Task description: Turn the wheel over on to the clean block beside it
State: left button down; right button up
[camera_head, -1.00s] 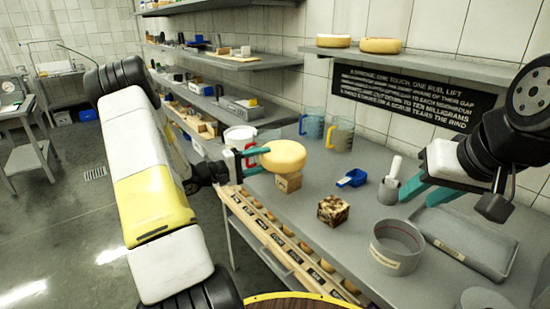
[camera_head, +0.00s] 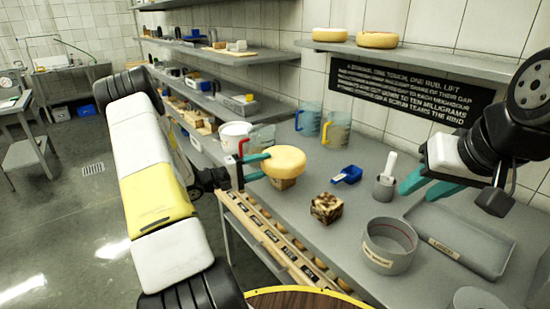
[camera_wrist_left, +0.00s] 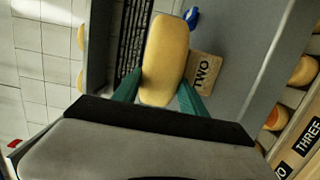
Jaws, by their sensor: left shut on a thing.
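The yellow cheese wheel (camera_head: 284,160) is held by its edge in my left gripper (camera_head: 265,165), with one teal finger on each side. It looks roughly flat in the head view. The wheel (camera_wrist_left: 165,60) also shows between the two fingers in the left wrist view. A pale wooden block (camera_head: 283,184) is under the wheel, mostly hidden by it; in the wrist view the block (camera_wrist_left: 205,70) reads "TWO". I cannot tell whether wheel and block touch. A dark-mottled block (camera_head: 327,208) stands to the right and nearer. My right gripper (camera_head: 412,190) is open and empty.
Two jugs (camera_head: 336,130) and a white tub (camera_head: 235,135) stand behind. A labelled rack (camera_head: 265,235) runs along the front edge.

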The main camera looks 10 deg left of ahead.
pick_arm(q)
jog(key=shift+f, duration=0.15)
dwell(0.8)
jog(key=c, duration=0.7)
grip_release()
jog(key=shift+o, duration=0.7)
jog(key=shift+f, duration=0.25)
jog(key=v, duration=0.7)
jog(key=s+d+r+m+g+y, duration=0.1)
jog(key=s+d+r+m+g, duration=0.2)
jog(key=s+d+r+g, duration=0.4)
jog(key=s+d+r+m+g+y, duration=0.25)
jog(key=s+d+r+m, duration=0.2)
jog(key=d, duration=0.45)
jog(key=s+r+t+y, duration=0.2)
jog(key=s+r+y, duration=0.2)
jog(key=s, duration=0.3)
jog(key=s+a+r+m+t+y, duration=0.1)
jog(key=s+r+y, duration=0.2)
jog(key=s+r, duration=0.2)
jog(key=shift+s+t+y, duration=0.35)
jog(key=shift+s, duration=0.8)
